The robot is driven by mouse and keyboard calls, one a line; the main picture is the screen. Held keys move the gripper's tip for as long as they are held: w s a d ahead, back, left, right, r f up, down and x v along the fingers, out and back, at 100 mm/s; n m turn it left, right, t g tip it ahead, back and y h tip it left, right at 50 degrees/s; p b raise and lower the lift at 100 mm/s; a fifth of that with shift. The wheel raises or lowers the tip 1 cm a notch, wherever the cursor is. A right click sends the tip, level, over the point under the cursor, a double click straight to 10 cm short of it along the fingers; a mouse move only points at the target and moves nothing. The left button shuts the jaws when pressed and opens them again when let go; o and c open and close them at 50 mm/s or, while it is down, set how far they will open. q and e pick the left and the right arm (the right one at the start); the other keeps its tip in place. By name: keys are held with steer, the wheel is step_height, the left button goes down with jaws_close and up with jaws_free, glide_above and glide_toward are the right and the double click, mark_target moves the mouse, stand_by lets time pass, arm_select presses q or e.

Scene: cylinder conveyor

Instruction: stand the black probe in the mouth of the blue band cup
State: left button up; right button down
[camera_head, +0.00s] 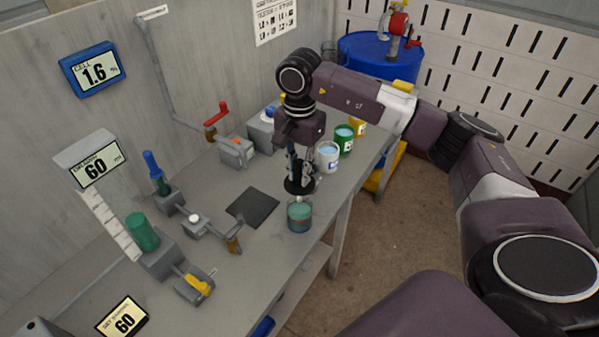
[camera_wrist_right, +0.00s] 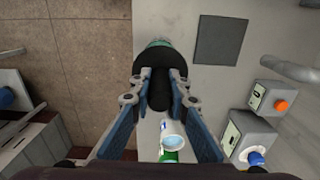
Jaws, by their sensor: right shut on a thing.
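My right gripper (camera_head: 299,172) points down and is shut on the black probe (camera_head: 300,187). The probe has a wide dark disc and hangs upright. In the right wrist view the probe (camera_wrist_right: 160,90) sits between the two fingertips (camera_wrist_right: 160,92). A clear glass jar with teal contents (camera_head: 299,217) is just below the probe; whether the tip is inside its mouth, I cannot tell. A white cup with a blue mark and light-blue contents (camera_head: 328,158), apparently the blue band cup, stands behind and right of the gripper. My left gripper is out of view.
A green cup (camera_head: 344,141) and a yellow cup (camera_head: 358,127) stand in a row beyond the white cup, along the right bench edge. A dark square pad (camera_head: 253,207) lies left of the jar. Valves and levers line the wall side. A blue drum (camera_head: 375,58) stands behind.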

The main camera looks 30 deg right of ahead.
mark_target(300, 189)
steer(key=shift+f, duration=0.15)
steer(key=shift+f+b, duration=2.55)
steer(key=shift+f, duration=0.3)
steer(key=shift+f+b, duration=0.9)
steer(key=shift+f+b, duration=0.15)
steer(key=shift+b, duration=0.25)
steer(key=c, duration=1.8)
jaws_free()
